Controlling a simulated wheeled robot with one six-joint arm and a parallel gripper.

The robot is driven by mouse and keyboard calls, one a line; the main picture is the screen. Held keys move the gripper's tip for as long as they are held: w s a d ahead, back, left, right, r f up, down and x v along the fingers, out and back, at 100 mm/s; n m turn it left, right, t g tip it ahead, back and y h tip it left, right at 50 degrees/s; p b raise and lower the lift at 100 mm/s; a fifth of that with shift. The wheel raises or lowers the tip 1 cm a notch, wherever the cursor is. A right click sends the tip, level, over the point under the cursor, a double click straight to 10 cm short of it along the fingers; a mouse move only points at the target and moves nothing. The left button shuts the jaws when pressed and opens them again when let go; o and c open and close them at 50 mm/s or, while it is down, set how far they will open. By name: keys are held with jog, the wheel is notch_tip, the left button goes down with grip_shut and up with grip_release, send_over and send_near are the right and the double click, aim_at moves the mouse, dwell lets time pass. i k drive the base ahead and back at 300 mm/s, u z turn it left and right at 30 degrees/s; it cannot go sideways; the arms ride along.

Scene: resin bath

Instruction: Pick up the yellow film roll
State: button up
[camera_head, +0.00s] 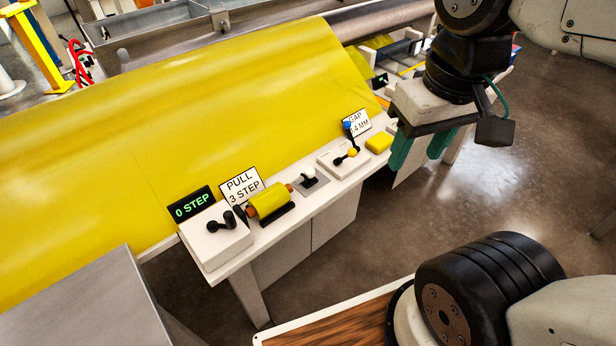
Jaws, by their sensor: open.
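A small yellow film roll (268,202) with orange-brown ends lies in a dark holder on the narrow white bench (312,208). It sits in front of the "PULL 3 STEP" card (241,186). My gripper (421,151) has green fingers and is at the upper right, well to the right of the roll. The fingers are apart with nothing visible between them. A large sheet of yellow film (190,120) slopes down behind the bench.
A black crank on a white box (216,236) and a "0 STEP" display (193,204) are left of the roll. To its right are a white-knobbed lever (309,176), a yellow-knobbed lever (352,153), a gap card (356,124) and a yellow block (378,143). Floor is clear at right.

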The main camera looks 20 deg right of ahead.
aim_at(263, 205)
jog(key=k, duration=1)
jog(key=z, duration=1.15)
jog(key=i, duration=0.85)
jog(key=u, duration=1.85)
